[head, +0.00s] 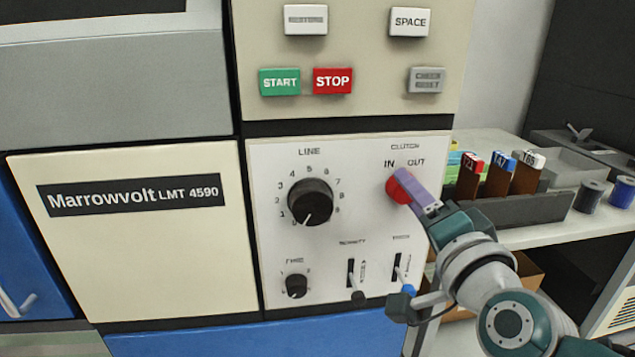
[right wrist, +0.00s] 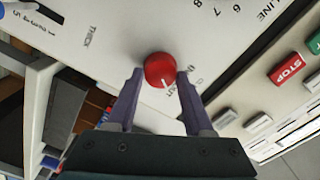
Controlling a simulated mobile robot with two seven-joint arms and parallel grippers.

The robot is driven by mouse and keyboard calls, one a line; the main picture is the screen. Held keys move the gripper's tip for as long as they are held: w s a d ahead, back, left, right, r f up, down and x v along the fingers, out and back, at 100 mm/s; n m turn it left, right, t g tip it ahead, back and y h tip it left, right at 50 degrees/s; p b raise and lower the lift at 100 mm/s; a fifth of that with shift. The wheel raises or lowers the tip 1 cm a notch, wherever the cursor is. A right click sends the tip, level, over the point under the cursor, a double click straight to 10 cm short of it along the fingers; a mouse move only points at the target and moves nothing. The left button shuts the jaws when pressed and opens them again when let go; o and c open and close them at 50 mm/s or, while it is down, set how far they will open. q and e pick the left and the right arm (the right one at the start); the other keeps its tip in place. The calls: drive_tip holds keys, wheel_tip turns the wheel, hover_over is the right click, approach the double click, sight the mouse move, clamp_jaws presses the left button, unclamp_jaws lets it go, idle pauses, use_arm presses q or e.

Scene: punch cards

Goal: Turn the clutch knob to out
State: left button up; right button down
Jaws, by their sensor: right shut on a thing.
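The clutch knob (head: 397,187) is a round red knob on the white control panel (head: 262,235), under the words IN and OUT. My right gripper (head: 408,188) reaches it from the lower right, and its purple fingers cover part of the knob in the head view. The knob's white mark there points down toward small lettering that looks like OUT, partly hard to read. My left gripper is not in view.
A black LINE dial (head: 311,202) and a smaller black dial (head: 296,286) sit left on the panel. Two toggle levers stand below the clutch knob, close to my right arm. START (head: 279,82) and STOP (head: 332,81) buttons are above. A card tray (head: 520,209) stands at right.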

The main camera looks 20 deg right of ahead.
drive_tip(key=shift+c, duration=1.5)
unclamp_jaws()
drive_tip(key=p+v, duration=0.1)
drive_tip(key=v, duration=0.9)
